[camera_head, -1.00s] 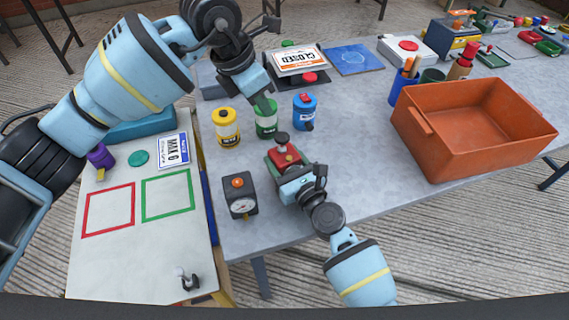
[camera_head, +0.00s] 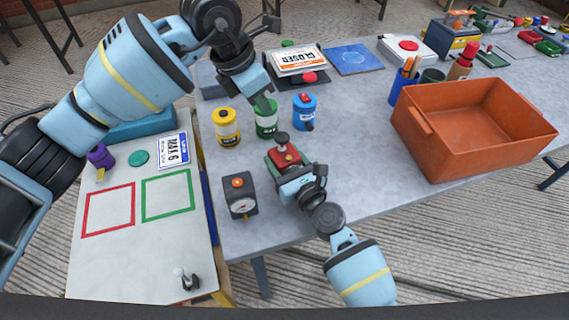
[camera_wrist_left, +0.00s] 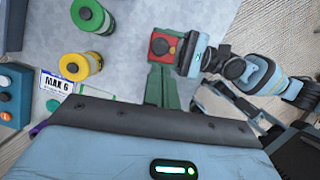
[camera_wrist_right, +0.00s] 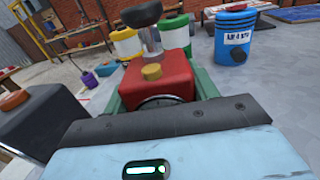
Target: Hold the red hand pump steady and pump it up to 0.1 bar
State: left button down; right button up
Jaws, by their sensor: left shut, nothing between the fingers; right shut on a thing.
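The red hand pump (camera_head: 285,156) with a black knob (camera_head: 282,138) on top stands on the grey table. My right gripper (camera_head: 285,163) is shut on its red body from the near side. My left gripper (camera_head: 266,103) is shut and empty, raised above the table and apart from the knob. In the left wrist view its green fingers (camera_wrist_left: 161,70) are together, with the red pump (camera_wrist_left: 160,45) beyond their tips.
A dark gauge box (camera_head: 240,196) with an orange button stands left of the pump. Yellow (camera_head: 227,127), green (camera_head: 266,122) and blue (camera_head: 305,112) canisters stand behind it. An orange crate (camera_head: 470,125) is at the right. The table between pump and crate is clear.

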dwell(0.3)
pick_arm(q)
jog(key=m+h, duration=0.1)
jog(key=m, duration=0.1)
jog(key=d+f+m+h, duration=0.1)
jog(key=m, duration=0.1)
jog(key=d+f+m+t+h, duration=0.1)
jog(key=m, duration=0.2)
jog(key=shift+w+d+f, duration=0.15)
jog(key=shift+w+d, duration=0.05)
jog(key=shift+w, duration=0.2)
jog(key=m+h, duration=0.1)
jog(key=m+t, duration=0.1)
jog(key=m, duration=0.1)
jog(key=shift+w+d+f+h, duration=0.1)
jog(key=shift+w+f+h, duration=0.1)
jog(key=shift+w+h, duration=0.2)
